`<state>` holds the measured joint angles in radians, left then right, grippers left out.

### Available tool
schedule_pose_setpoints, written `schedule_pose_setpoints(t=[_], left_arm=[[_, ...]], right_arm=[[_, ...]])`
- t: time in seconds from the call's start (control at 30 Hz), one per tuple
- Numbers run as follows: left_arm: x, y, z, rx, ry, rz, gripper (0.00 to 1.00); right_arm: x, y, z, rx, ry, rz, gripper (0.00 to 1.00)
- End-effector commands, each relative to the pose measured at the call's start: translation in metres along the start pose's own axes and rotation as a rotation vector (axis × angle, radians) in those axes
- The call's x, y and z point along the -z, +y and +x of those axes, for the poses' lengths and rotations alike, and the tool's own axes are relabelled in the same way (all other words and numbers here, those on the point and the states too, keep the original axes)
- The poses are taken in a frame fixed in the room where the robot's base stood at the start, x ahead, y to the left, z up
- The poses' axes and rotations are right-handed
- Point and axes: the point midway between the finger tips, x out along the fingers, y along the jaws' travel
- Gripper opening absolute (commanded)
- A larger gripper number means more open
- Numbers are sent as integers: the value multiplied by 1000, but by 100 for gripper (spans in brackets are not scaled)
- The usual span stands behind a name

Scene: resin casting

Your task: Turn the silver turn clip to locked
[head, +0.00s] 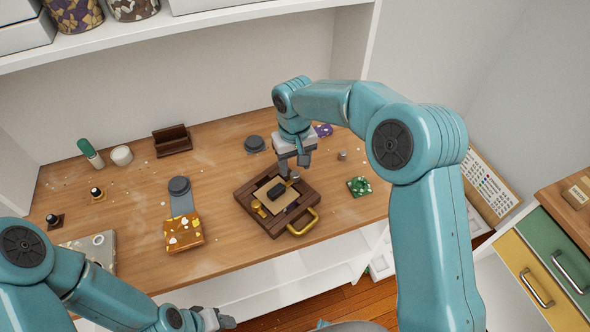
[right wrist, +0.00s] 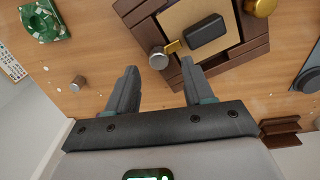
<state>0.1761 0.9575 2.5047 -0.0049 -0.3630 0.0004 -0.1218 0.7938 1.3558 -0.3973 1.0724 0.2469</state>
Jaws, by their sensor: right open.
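A dark wooden frame (head: 247,193) with a tan panel (head: 268,189) lies on the table. The silver turn clip (head: 295,177) sits on the frame's far edge, partly hidden by my right gripper. In the right wrist view the silver clip (right wrist: 158,61) has a round knob and a brass tab pointing onto the panel. My right gripper (head: 293,167) is open and empty above that edge; its fingertips (right wrist: 160,74) appear just short of the clip, with the knob between them. My left gripper (head: 222,321) is at the bottom edge, its jaw state unclear.
A gold clip (head: 258,209) and a brass handle (head: 304,223) are on the frame, with a dark block (head: 277,192) on the panel. A green piece (head: 359,186) and small metal cylinder (head: 342,155) lie to the right.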

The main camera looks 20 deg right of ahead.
Motion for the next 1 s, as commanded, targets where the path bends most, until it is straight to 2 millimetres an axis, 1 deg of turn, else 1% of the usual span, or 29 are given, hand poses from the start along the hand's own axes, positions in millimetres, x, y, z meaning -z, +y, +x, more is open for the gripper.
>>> schedule_pose_setpoints(t=[0.03,0.1,0.2,0.33,0.53,0.57,0.6,0.67,0.7,0.73,0.87,1.0], left_arm=[[0,0,-1,0,0,0,52],[0,1,-2,0,0,0,52],[0,1,-2,0,0,0,52],[0,1,-2,0,0,0,52],[0,1,-2,0,0,0,52],[0,1,-2,0,0,0,52],[0,1,-2,0,0,0,52],[0,1,-2,0,0,0,52],[0,1,-2,0,0,0,52],[0,1,-2,0,0,0,52],[0,0,-1,0,0,0,52],[0,-1,2,0,0,0,52]], right_arm=[[-1,1,8,0,-2,1,52],[-1,0,18,-1,-1,1,52],[-2,1,27,0,0,2,52],[-2,1,32,0,1,2,52],[-2,1,32,0,1,2,52],[-2,1,32,0,1,2,49],[-2,1,32,0,1,2,36],[-1,1,32,0,1,2,16],[-1,1,32,0,1,2,3],[-1,1,32,0,1,2,0],[-1,1,32,0,2,-7,0],[-1,1,32,0,3,-59,0]])
